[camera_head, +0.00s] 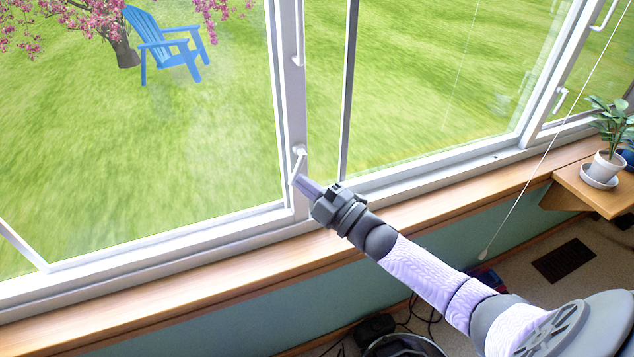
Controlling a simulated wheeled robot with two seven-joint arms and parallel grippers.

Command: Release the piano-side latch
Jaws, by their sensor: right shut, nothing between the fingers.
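A white latch handle (298,163) is mounted low on the upright window frame (291,100) in the middle of the head camera view. My right gripper (302,180) is shut and empty. Its tip is at the lower end of the latch handle; I cannot tell whether they touch. Another white latch (560,99) sits on the frame further right, with a handle (602,14) above it. No piano is in view. My left gripper is not in view.
A wooden sill (170,285) runs below the windows. A potted plant (609,150) stands on a small wooden shelf (592,190) at right. A thin cord with a pull (483,255) hangs right of my arm. Dark cables lie on the floor below.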

